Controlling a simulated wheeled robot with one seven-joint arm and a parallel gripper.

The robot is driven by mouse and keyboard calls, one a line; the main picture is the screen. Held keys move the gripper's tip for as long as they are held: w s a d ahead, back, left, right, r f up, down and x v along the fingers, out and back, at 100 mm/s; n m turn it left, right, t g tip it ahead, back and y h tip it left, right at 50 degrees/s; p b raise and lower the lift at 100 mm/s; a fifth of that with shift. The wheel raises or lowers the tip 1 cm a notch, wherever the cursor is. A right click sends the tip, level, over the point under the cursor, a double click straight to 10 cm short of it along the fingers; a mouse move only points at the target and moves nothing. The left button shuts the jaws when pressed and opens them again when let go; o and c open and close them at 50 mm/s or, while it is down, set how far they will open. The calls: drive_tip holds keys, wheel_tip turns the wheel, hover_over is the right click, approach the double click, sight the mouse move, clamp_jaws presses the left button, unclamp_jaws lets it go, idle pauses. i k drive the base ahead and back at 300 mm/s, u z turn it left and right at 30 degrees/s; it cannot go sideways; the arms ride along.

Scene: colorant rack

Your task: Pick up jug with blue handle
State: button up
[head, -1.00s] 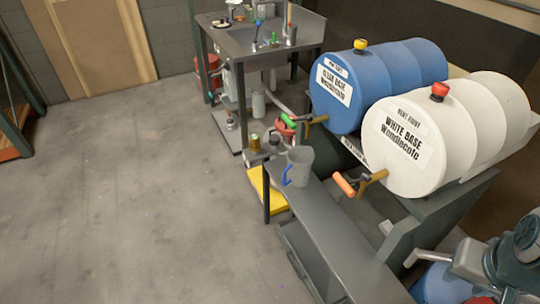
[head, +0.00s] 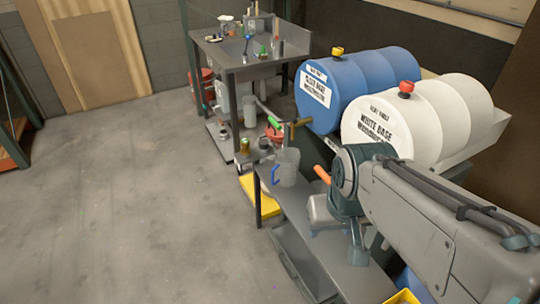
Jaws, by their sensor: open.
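The jug (head: 287,168) is grey and looks translucent. It stands upright on the far end of the low grey bench (head: 301,205), with its blue handle (head: 275,174) facing left. My gripper (head: 317,225) is small and partly blended with my wrist. It hangs over the bench, nearer the camera and to the right of the jug. It is open, apart from the jug, and nothing shows in it. Its fingers are hard to make out.
Blue (head: 323,101) and white (head: 381,127) drums lie behind the bench, with an orange-handled tap (head: 322,174) near my wrist. A gold can (head: 244,146) stands beyond the jug. A metal table (head: 222,52) is farther back. The floor on the left (head: 120,200) is clear.

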sight(287, 160)
drive_tip(key=z, duration=0.05)
drive_tip(key=k, duration=0.4)
drive_tip(key=u, duration=1.25)
drive_tip(key=i, duration=1.3)
drive_tip(key=z, duration=1.1)
drive_tip(key=i, duration=0.75)
drive_tip(key=z, duration=0.1)
